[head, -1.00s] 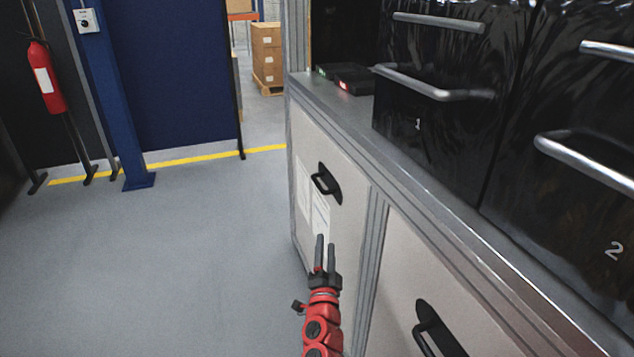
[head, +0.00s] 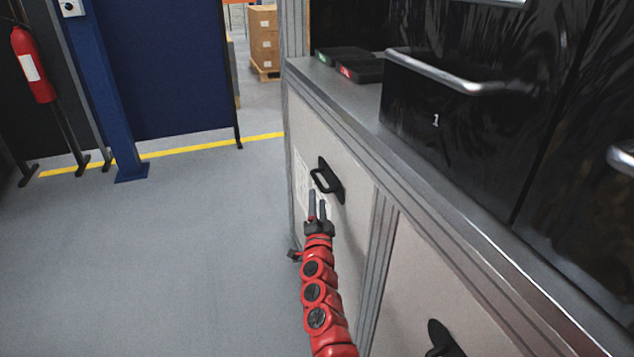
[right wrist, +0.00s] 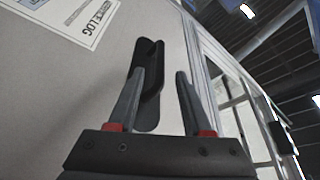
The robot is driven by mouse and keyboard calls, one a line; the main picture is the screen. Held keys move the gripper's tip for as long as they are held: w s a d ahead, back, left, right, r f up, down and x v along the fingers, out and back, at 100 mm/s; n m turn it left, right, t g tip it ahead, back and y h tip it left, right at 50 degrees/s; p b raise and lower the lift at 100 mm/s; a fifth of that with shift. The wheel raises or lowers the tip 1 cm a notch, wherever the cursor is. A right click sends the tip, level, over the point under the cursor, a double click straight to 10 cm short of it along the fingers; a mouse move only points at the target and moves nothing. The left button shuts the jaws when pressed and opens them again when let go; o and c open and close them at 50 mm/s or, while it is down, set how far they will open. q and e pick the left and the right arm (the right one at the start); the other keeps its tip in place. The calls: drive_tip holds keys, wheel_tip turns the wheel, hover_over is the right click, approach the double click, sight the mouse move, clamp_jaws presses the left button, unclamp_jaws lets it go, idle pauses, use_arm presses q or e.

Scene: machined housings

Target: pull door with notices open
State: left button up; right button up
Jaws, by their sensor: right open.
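The door with notices (head: 345,222) is the light grey panel under the counter, and it looks shut. White notices (head: 301,178) show on its left part, partly behind my gripper; a service log sheet also shows in the right wrist view (right wrist: 92,18). Its black handle (head: 326,179) stands out from a dark backing plate. My right gripper (head: 317,196) is open and empty, just below and in front of the handle. In the right wrist view the handle (right wrist: 150,82) appears beyond and between the fingers, with no clear contact. My left gripper is not in view.
A second door with a black handle (head: 440,340) is nearer on the right. Black numbered drawers (head: 435,125) and small dark trays (head: 350,66) are above the counter (head: 420,165). The floor (head: 180,250) left of the cabinet is clear. A fire extinguisher (head: 33,68) stands at far left.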

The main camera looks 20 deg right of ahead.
sight(317, 178)
drive_tip(key=b+x, duration=0.2)
drive_tip(key=x, duration=0.5)
drive_tip(key=shift+w+f, duration=0.1)
drive_tip(key=shift+w, duration=0.15)
drive_tip(key=shift+w+d+r+b, duration=0.25)
drive_tip(key=shift+w+b, duration=0.15)
drive_tip(key=shift+w, duration=0.2)
drive_tip(key=shift+c, duration=0.3)
clamp_jaws()
idle(0.5)
